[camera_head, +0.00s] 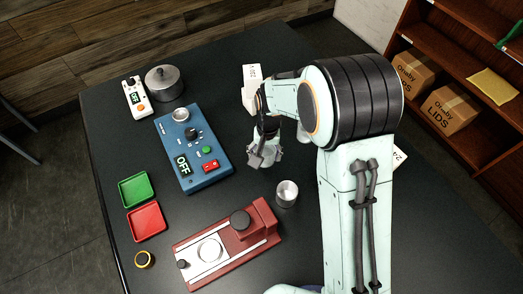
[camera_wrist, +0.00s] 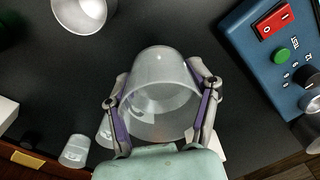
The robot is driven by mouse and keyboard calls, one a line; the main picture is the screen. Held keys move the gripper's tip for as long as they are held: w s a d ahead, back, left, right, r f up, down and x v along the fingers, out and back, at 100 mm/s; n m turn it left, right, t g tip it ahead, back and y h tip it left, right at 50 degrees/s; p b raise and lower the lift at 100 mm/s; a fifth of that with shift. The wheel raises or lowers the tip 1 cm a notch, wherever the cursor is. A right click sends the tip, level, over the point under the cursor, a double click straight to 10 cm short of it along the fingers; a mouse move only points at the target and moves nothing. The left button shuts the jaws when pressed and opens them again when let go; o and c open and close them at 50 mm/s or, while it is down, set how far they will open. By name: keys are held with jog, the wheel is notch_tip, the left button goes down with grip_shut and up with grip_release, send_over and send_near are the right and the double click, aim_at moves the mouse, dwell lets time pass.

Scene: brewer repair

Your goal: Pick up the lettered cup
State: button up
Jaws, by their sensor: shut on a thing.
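A translucent, pale grey cup (camera_wrist: 160,95) fills the middle of the wrist view. My gripper (camera_wrist: 161,92) is shut on it, with one purple-padded finger on each side of its wall. In the head view my gripper (camera_head: 264,156) points down over the dark table, right of the blue control box, and mostly hides the held cup. I cannot tell whether the cup touches the table.
The blue box (camera_head: 193,147) stands left of my gripper. A metallic cup (camera_head: 287,194) and a red press-like device (camera_head: 231,233) stand nearer. Two small clear cups (camera_wrist: 74,151) show at lower left in the wrist view. Green (camera_head: 135,189) and red (camera_head: 147,221) trays lie left.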

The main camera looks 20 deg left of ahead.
jog(key=s+d+r, duration=0.4)
jog(key=s, duration=0.4)
jog(key=shift+d, duration=0.3)
jog(key=shift+r, duration=0.1)
dwell(1.6)
